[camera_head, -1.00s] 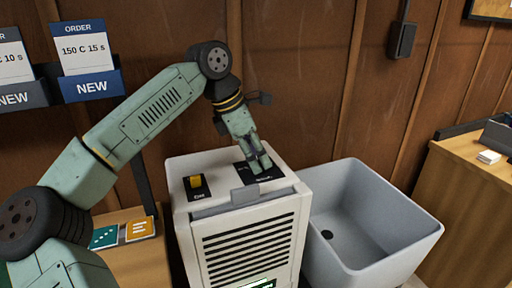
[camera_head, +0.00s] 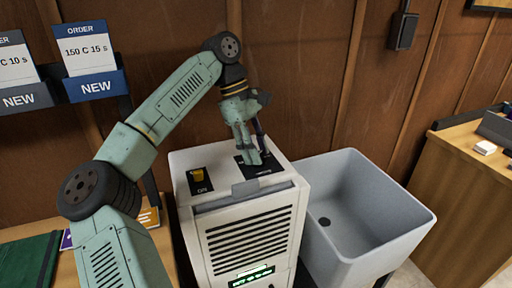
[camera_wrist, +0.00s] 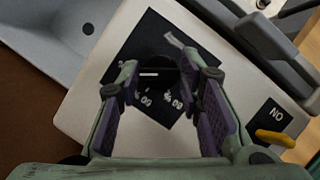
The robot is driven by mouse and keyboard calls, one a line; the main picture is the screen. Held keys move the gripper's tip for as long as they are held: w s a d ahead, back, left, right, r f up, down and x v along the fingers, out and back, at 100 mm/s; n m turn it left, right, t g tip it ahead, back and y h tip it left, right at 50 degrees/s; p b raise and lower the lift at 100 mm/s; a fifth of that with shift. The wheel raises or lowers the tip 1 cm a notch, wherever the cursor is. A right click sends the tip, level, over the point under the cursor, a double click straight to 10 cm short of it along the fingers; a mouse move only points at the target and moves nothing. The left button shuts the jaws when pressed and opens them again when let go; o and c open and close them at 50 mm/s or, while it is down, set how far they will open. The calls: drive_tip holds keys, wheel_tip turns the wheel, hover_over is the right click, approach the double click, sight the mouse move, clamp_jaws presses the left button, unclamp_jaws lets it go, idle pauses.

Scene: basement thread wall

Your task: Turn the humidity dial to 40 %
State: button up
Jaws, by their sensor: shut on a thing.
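The dehumidifier (camera_head: 196,217) is a white box with a vented front, in the middle of the head view. The humidity dial (camera_wrist: 150,75) is a round black knob with a white pointer line, on a black plate on its top. My gripper (camera_head: 253,157) points down at the plate and is shut on the dial, with one finger on each side in the wrist view (camera_wrist: 157,72). In the head view the fingers hide the dial.
A yellow switch (camera_head: 198,175) on a black plate sits left of the dial. A green display (camera_head: 252,275) is low on the front. A grey sink (camera_head: 385,235) stands right of the box. A wooden wall is behind, and order cards (camera_head: 90,50) hang at left.

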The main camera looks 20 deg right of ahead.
drive_tip(key=shift+m+y, duration=0.3)
drive_tip(key=shift+m, duration=0.3)
drive_tip(key=o, duration=1.2)
drive_tip(key=shift+c, duration=0.2)
drive_tip(key=v, duration=1.2)
drive_tip(key=shift+f, duration=0.1)
